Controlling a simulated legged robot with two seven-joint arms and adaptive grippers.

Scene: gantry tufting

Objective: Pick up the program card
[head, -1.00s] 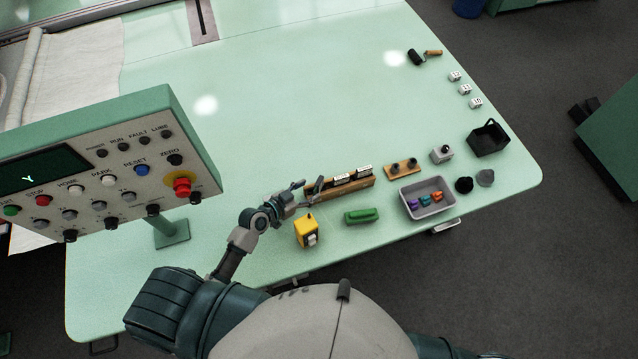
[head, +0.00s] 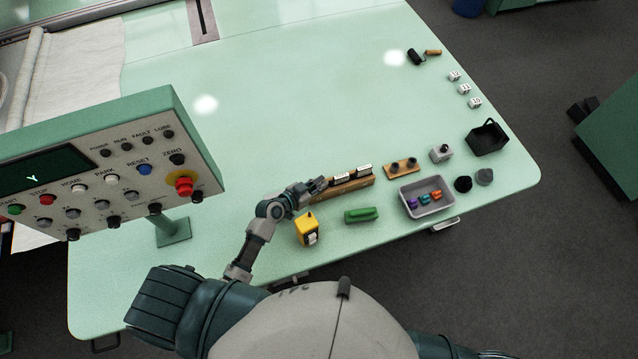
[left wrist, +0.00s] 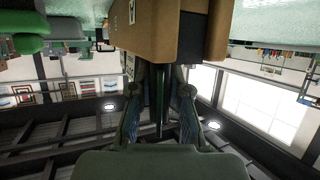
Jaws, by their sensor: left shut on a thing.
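The wooden card rack (head: 345,188) stands near the table's front edge, with two white-labelled cards (head: 341,177) (head: 364,170) upright in it. My left gripper (head: 320,184) is at the rack's left end, its fingers closed. In the left wrist view a thin dark plate, seen edge-on, stands between my two fingers (left wrist: 160,110); it seems to be the program card (left wrist: 159,90), its face hidden. The brown rack (left wrist: 155,30) is just above it in that view, close against the fingertips.
A yellow box (head: 307,229) and a green block (head: 361,215) stand in front of the rack. A grey tray (head: 428,209) with small coloured parts lies to the right. The control panel (head: 110,160) rises at left. The table's middle is clear.

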